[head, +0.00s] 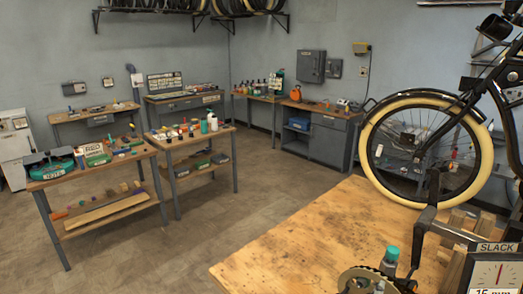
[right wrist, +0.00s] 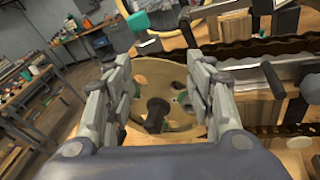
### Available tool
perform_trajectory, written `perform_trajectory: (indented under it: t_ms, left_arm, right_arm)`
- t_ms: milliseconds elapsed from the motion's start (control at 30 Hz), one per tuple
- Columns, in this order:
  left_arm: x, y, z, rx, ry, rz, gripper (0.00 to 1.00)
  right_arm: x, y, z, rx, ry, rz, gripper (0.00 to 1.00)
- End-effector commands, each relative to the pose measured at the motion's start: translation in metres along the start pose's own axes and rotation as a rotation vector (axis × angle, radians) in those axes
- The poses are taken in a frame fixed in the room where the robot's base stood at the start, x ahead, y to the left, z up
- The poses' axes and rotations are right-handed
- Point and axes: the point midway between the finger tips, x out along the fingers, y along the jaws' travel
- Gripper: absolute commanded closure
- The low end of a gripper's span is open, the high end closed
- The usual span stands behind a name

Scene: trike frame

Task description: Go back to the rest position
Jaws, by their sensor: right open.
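My right gripper (right wrist: 162,72) shows in the right wrist view with its two grey fingers spread apart. Nothing is held between them. Beyond and between the fingers is a round tan chainring (right wrist: 160,90) with cut-outs and a dark part at its centre. Whether a finger touches it I cannot tell. In the head view the chainring (head: 362,280) shows at the bottom edge, by the wooden workbench (head: 290,240). My left gripper is not in view, and I cannot make out the right one in the head view.
A slack gauge (head: 495,272) and a cream-tyred wheel (head: 478,160) of the trike frame are at the right. Tables with tools (head: 100,165) stand at the left. The floor (head: 200,240) between is clear.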

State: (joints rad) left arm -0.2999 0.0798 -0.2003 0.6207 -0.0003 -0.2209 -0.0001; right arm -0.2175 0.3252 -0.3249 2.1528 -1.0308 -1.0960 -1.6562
Motion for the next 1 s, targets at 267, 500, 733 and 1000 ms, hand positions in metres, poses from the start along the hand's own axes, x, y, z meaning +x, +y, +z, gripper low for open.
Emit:
perform_trajectory:
  t_ms: [267, 500, 733, 1000]
  left_arm:
    - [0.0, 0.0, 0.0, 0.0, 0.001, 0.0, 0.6]
    - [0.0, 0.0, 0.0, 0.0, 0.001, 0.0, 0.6]
    - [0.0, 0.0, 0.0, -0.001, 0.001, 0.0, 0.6]
    - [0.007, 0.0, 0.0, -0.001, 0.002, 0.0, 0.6]
  right_arm:
    - [-0.049, -0.05, -0.075, 0.783, 0.317, -0.296, 0.5]
    - [-0.118, -0.071, -0.129, 1.387, 0.483, -0.703, 0.5]
    - [-0.18, -0.073, -0.155, 1.754, 0.52, -1.083, 0.5]
    - [-0.213, -0.076, -0.195, 1.931, 0.492, -1.374, 0.5]
